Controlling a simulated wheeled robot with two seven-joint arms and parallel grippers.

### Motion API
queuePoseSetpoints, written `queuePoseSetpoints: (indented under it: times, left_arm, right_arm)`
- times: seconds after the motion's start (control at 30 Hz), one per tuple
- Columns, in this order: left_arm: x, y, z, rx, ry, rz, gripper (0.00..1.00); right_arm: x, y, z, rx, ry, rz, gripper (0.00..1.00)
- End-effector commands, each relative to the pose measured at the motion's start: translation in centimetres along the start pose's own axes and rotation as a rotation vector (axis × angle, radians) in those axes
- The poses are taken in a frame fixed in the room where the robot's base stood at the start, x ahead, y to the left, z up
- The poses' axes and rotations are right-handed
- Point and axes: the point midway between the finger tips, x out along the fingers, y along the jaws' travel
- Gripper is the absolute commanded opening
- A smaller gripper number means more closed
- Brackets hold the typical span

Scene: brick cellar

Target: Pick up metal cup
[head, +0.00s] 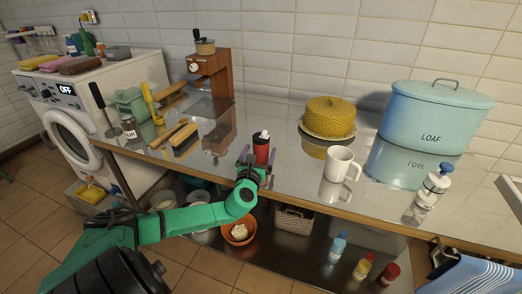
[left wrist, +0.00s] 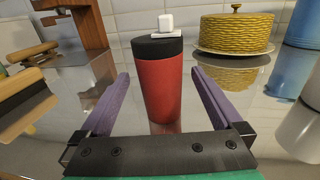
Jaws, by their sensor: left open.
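The cup is a red tumbler (head: 261,153) with a black lid, upright on the shiny metal counter near its front edge. In the left wrist view the red tumbler (left wrist: 158,92) stands straight ahead, with a small white block on a flat white piece on its lid. My left gripper (head: 258,160) is open at the cup, its purple fingers one to each side. In the left wrist view gaps show between both fingers and the cup, so it is not gripped. My right gripper is not in view.
On the counter (head: 285,125), a white mug (head: 339,163), a yellow cake cover (head: 328,116) and a blue LOAF tin (head: 432,125) stand to the right. A wooden coffee grinder (head: 212,75) and brushes stand to the left. A lower shelf holds bowls, a basket and bottles.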

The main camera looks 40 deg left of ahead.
Motion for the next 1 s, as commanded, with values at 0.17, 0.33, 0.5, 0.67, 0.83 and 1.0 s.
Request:
queuePoseSetpoints:
  times: [0.17, 0.33, 0.5, 0.67, 0.83, 1.0]
  left_arm:
    - [0.9, -0.1, -0.1, 0.0, 0.002, -0.001, 1.0]
    - [0.9, 0.0, -0.1, 0.0, 0.002, -0.001, 0.73]
    - [0.8, 0.0, -0.1, 0.0, 0.002, -0.001, 0.08]
    - [0.8, 0.0, 0.0, 0.0, 0.0, 0.0, 0.06]
    - [0.8, 0.0, 0.1, -0.001, 0.001, 0.0, 0.06]
    - [0.9, 0.0, 1.0, -0.001, -0.001, 0.0, 0.06]
  right_arm:
    - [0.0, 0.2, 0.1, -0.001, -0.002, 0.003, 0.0]
    - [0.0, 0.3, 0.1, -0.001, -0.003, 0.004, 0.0]
    - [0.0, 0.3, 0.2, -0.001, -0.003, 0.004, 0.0]
    - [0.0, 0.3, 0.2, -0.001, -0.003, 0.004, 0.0]
    - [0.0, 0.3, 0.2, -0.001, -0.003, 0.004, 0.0]
    - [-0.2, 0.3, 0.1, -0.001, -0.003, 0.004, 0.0]
